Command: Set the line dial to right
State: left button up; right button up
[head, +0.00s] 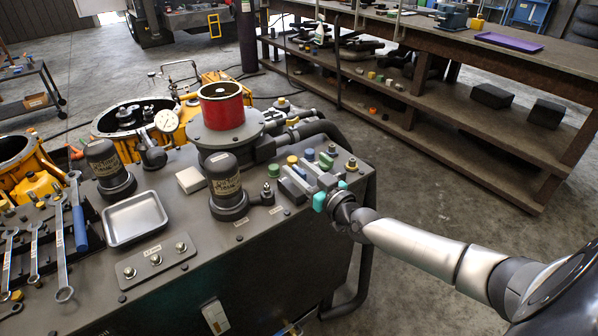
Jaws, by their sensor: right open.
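My right gripper (330,193), with teal fingertips, is open at the right edge of the dark workbench (235,265). No part is visible between its fingers. It is close to grey-and-green blocks (294,184) with yellow, blue and green caps behind them. A small dark knob (267,192) stands to the left of the gripper, with small labels near it. A white round gauge (166,121) is at the back left. I cannot read which of these is the line dial, nor where it is set. My left gripper is not in view.
A red cylinder (222,107) and two dark canisters (223,178) (108,165) stand on the bench. A metal tray (135,218), wrenches (60,240) and a three-stud plate (155,262) lie at left. A wooden shelf bench (470,140) stands behind, across open floor.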

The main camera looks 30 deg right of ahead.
jog(key=shift+w, duration=0.1)
grip_shut()
dwell(0.4)
